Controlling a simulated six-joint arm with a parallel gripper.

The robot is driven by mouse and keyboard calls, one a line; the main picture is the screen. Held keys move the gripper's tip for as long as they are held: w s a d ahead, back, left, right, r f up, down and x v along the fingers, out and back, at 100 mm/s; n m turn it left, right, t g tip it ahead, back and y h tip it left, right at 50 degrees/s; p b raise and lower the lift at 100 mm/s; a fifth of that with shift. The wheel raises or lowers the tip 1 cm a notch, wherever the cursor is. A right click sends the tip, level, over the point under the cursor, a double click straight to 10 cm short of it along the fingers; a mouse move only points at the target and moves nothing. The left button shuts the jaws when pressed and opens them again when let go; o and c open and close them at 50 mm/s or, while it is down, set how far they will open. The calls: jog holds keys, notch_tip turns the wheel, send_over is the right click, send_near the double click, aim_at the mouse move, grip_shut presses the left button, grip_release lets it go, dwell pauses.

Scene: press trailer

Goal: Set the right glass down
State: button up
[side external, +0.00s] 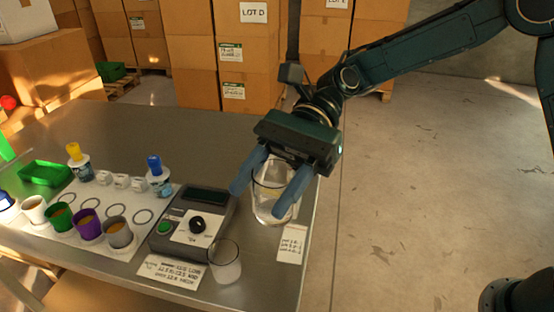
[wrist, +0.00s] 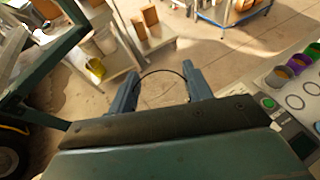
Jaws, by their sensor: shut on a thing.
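My gripper (side external: 258,201) is shut on the right glass (side external: 270,208), a clear tumbler, with one blue finger on each side of it. The glass looks upright at the right end of the metal table, behind a small paper note. I cannot tell whether its base touches the table. In the wrist view the glass's thin dark rim (wrist: 160,72) arcs between my fingers (wrist: 160,92). A second glass (side external: 225,265), holding something pale and cloudy, stands at the table's front edge, apart from my gripper.
A grey device (side external: 195,220) with a black knob and green button stands left of the held glass. A white mat (side external: 148,190) with several coloured cups and bottles lies further left. The table's right edge is close. The table behind the device is clear.

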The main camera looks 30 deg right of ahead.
jog(key=shift+r, duration=0.1)
dwell(0.6)
jog(key=shift+w+d+m+t, duration=0.3)
jog(key=shift+w+d, duration=0.05)
jog(key=shift+d, duration=0.05)
jog(key=w+d+m+t, duration=0.4)
jog(key=w+d+t, duration=0.1)
jog(key=d, duration=0.3)
jog(key=w+d+m+t, duration=0.4)
jog(key=w+d+t, duration=0.1)
jog(key=d, duration=0.2)
jog(key=w+d+f+m+t+h, duration=0.2)
jog(key=d+f+m+t+h, duration=0.2)
jog(key=d, duration=0.4)
jog(key=w+d+f+m+t+h, duration=0.1)
jog(key=d+f+m+t+h, duration=0.3)
jog(key=d+f+m, duration=0.2)
jog(key=d, duration=0.2)
jog(key=shift+w+d+f+m+h, duration=0.3)
jog(key=shift+w+d+f+h, duration=0.05)
jog(key=shift+w+h, duration=0.05)
jog(key=shift+a, duration=0.1)
